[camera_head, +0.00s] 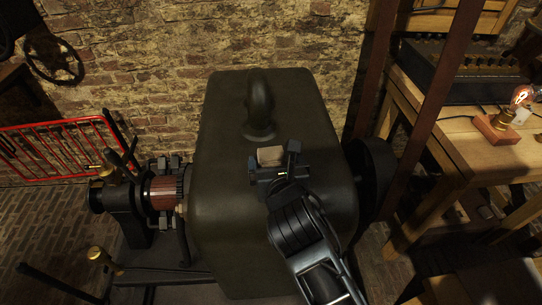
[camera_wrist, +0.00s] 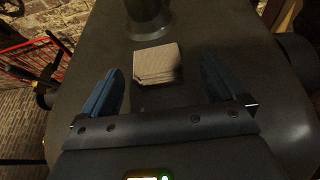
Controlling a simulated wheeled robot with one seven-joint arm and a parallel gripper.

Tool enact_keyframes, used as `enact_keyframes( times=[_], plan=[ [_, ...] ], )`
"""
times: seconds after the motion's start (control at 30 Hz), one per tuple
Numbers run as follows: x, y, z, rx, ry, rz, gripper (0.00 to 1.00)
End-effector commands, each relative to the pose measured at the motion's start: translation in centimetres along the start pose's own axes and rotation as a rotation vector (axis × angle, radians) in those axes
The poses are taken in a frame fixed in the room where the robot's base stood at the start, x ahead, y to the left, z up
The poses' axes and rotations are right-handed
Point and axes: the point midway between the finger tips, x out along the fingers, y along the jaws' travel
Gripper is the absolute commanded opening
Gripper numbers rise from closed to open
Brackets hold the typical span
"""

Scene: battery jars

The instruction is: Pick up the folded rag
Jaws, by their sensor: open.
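The folded rag (camera_head: 270,155) is a small beige-grey square of stacked layers. It lies on top of the large dark green machine housing (camera_head: 225,190), just in front of a thick curved ring on its top. In the wrist view the rag (camera_wrist: 157,64) lies ahead of the fingers, between their lines, with its layered edge facing me. My gripper (camera_head: 273,161) is open and empty. In the wrist view its two blue-padded fingers (camera_wrist: 161,82) stand apart on either side, and the rag shows just beyond the gap between them. I cannot tell the height of the fingertips above the housing.
The dark lifting ring (camera_head: 259,105) stands right behind the rag. A copper-banded shaft end (camera_head: 163,193) juts out at the left. A red barrier (camera_head: 60,148) stands at the far left, and a wooden bench (camera_head: 470,135) with a lit bulb is at the right. The housing top around the rag is bare.

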Motion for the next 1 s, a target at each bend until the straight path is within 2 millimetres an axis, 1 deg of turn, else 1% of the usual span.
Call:
enact_keyframes(
  times=[0.1, 0.23, 0.37, 0.57, 1.0],
  plan=[
    [1.9, 0.5, 0.1, -0.001, 0.000, 0.000, 0.96],
    [3.4, 0.5, 0.0, 0.000, -0.001, 0.000, 0.96],
    [4.0, 0.4, 0.0, 0.001, 0.000, 0.000, 0.96],
    [4.0, 0.4, 0.0, 0.001, 0.000, 0.000, 0.95],
    [3.9, 0.4, 0.0, 0.001, 0.000, 0.000, 0.53]
  ],
)
